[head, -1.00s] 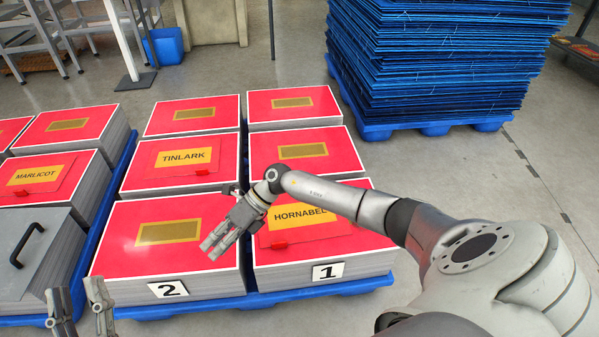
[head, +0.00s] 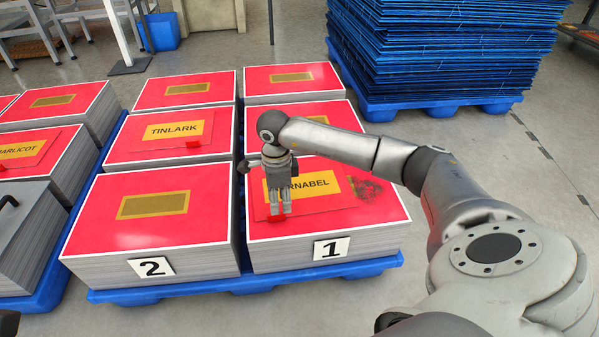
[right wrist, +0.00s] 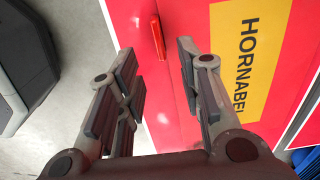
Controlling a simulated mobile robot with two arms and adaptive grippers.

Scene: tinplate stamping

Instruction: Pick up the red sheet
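The red sheet (head: 330,206) with the yellow HORNABEL label lies on top of the stack marked 1 (head: 300,254). In the right wrist view the sheet (right wrist: 195,20) fills the right side, with a small red tab (right wrist: 157,37) at its edge. My right gripper (head: 276,214) is over the sheet's left part, near the red tab (head: 277,218), and hides part of the label. In the right wrist view its fingers (right wrist: 156,62) are apart, with the tab showing in the gap and nothing held.
Stack 2 (head: 150,268) stands left of stack 1 on a blue pallet (head: 215,288). A stack with a TINLARK sheet (head: 165,143) is behind stack 2. A tall pile of blue sheets (head: 445,55) stands behind. The grey floor (head: 520,170) at right is clear.

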